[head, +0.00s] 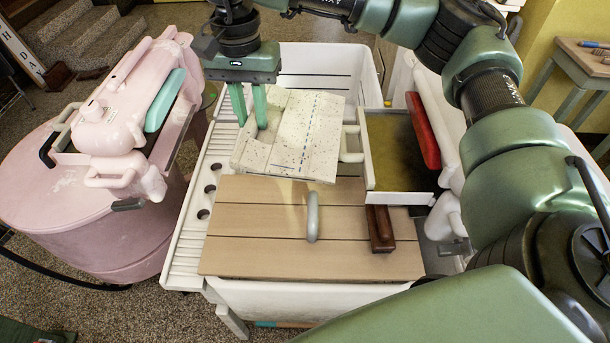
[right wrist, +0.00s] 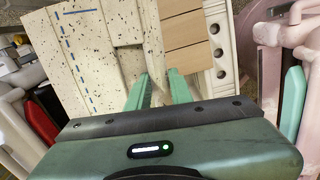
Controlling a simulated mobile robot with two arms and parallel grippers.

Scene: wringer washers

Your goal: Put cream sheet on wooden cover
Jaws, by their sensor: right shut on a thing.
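The cream sheet (head: 300,132), speckled with dark flecks and marked with a blue dashed line, hangs in my right gripper (head: 250,107). The gripper is shut on the sheet's left part, and its green fingers point down. The sheet also shows in the right wrist view (right wrist: 88,55), beside the fingers (right wrist: 159,84). The wooden cover (head: 255,235), of light brown planks with a grey handle, lies on the white tub nearer to me. The sheet's near edge overlaps the cover's far edge in the head view; I cannot tell whether they touch. My left gripper is not in view.
A pink wringer washer (head: 85,220) stands at left. A white wringer with a red bar (head: 423,130) and an olive tray (head: 398,150) stand right of the sheet. A dark red-brown block (head: 380,229) rests at the cover's right side. The cover's left and front are bare.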

